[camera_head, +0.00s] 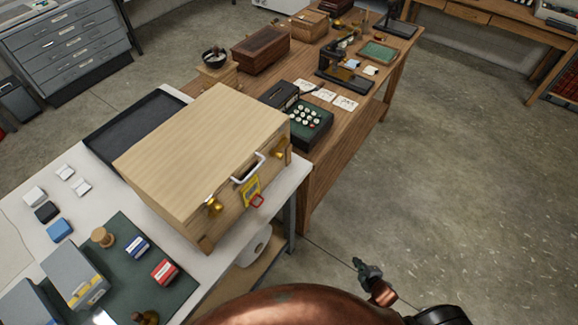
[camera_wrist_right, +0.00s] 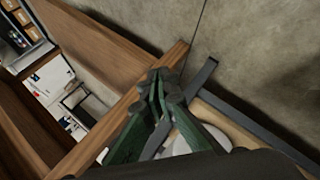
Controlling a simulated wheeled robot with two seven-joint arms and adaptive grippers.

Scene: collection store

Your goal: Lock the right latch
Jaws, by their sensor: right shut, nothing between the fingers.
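A closed light-wood case (camera_head: 190,150) stands on the white-topped table. Its front has a white handle (camera_head: 248,168), a brass left latch (camera_head: 213,206) and a brass right latch (camera_head: 279,149). The state of the right latch is too small to tell. My right gripper (camera_head: 367,268) is over the floor, to the right of and below the case, apart from it. In the right wrist view its green fingers (camera_wrist_right: 158,82) are together and empty. The case's latches do not show there. My left gripper is not in view.
A yellow and red tag (camera_head: 253,193) hangs at the case's front. A black tray (camera_head: 130,128) lies behind it, and a green mat (camera_head: 180,288) with small items is at front left. A wooden table (camera_head: 335,160) adjoins. The floor at right is free.

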